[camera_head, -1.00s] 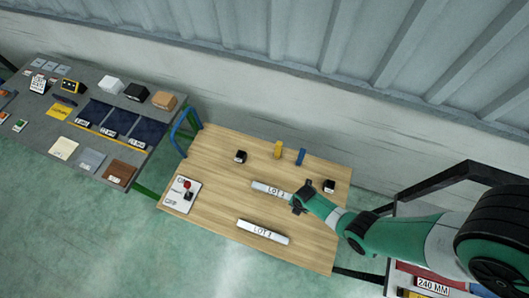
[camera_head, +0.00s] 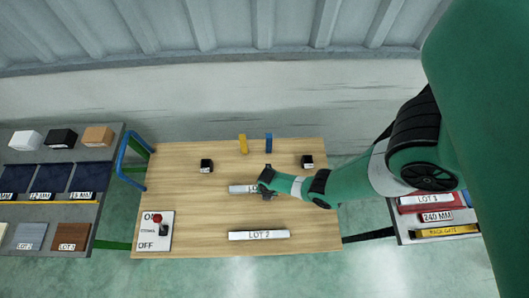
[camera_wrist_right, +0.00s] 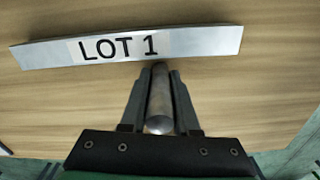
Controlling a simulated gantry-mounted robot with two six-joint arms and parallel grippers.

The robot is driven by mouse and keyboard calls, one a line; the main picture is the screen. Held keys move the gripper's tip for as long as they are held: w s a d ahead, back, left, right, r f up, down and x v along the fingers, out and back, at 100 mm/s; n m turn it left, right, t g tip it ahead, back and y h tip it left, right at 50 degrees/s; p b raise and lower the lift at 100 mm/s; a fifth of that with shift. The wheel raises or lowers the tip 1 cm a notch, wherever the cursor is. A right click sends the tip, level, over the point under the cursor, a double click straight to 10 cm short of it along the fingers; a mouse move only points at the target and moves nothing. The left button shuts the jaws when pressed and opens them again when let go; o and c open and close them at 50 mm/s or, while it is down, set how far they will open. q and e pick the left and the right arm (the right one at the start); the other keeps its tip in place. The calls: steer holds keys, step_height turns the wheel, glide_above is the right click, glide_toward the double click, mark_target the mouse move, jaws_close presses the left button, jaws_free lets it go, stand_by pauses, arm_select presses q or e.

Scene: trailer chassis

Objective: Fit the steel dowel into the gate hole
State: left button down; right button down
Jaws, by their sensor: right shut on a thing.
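In the right wrist view the gripper (camera_wrist_right: 159,75) is shut on a short round steel dowel (camera_wrist_right: 159,105), which lies lengthwise between the fingers. The dowel's far end is close to the edge of the silver LOT 1 bar (camera_wrist_right: 190,42); I cannot tell if they touch. In the head view my gripper hides the dowel. I cannot make out a gate hole in either view. My left gripper is not in view.
Two black blocks (camera_head: 206,165) (camera_head: 307,161), a yellow block (camera_head: 243,144) and a blue block (camera_head: 268,143) stand behind. An ON/OFF switch panel (camera_head: 152,231) is at left. Shelves flank the table (camera_head: 200,210).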

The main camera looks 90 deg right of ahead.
steer(key=shift+w+r, duration=0.1)
steer(key=shift+w, duration=0.05)
steer(key=shift+f, duration=0.25)
steer(key=c, duration=0.7)
jaws_free()
steer(key=shift+r, duration=0.1)
steer(key=shift+o, duration=0.2)
